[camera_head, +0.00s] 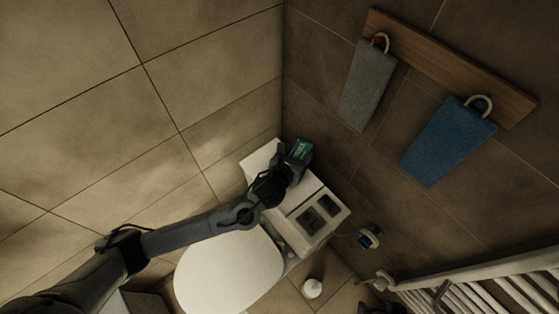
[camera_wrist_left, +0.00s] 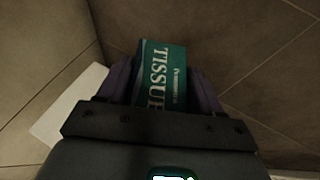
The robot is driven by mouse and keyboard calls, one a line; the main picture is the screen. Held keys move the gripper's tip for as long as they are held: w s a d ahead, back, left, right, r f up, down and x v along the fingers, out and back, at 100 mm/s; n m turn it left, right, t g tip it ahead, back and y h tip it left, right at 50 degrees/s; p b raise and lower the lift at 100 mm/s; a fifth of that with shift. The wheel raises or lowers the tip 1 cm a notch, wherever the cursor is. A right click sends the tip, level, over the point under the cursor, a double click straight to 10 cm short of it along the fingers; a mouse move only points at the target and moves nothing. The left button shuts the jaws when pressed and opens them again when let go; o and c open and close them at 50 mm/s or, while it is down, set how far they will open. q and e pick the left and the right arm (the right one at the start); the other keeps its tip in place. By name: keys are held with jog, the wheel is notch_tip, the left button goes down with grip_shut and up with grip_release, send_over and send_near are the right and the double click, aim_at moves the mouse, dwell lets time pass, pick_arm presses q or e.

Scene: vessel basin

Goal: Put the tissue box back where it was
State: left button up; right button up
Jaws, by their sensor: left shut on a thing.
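The green tissue box (camera_head: 300,150) is at the end of my left arm in the head view, over the far end of the white toilet tank. My left gripper (camera_head: 291,163) is shut on it. In the left wrist view the tissue box (camera_wrist_left: 162,75) shows its "TISSUE" lettering, with a dark finger of the left gripper (camera_wrist_left: 160,88) on each side. The tank top (camera_head: 259,157) shows partly beside the gripper. Whether the box touches the tank is hidden. My right gripper is not in view.
A dark tray with compartments (camera_head: 318,212) is on the near part of the tank. The closed toilet lid (camera_head: 228,275) lies below my arm. Tiled walls meet behind the tank. A grey towel (camera_head: 367,85) and a blue towel (camera_head: 447,142) hang on the right wall.

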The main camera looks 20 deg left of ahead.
pick_arm(q)
jog(key=shift+s+a+f, duration=0.1)
jog(key=shift+a+f, duration=0.9)
jog(key=shift+f, duration=0.25)
jog(key=shift+a+f, duration=0.95)
jog(key=shift+f, duration=0.3)
jog(key=shift+s+a+f, duration=0.1)
jog(key=shift+a+f, duration=0.9)
jog(key=shift+f, duration=0.25)
jog(key=shift+f, duration=0.1)
jog(key=o, duration=1.1)
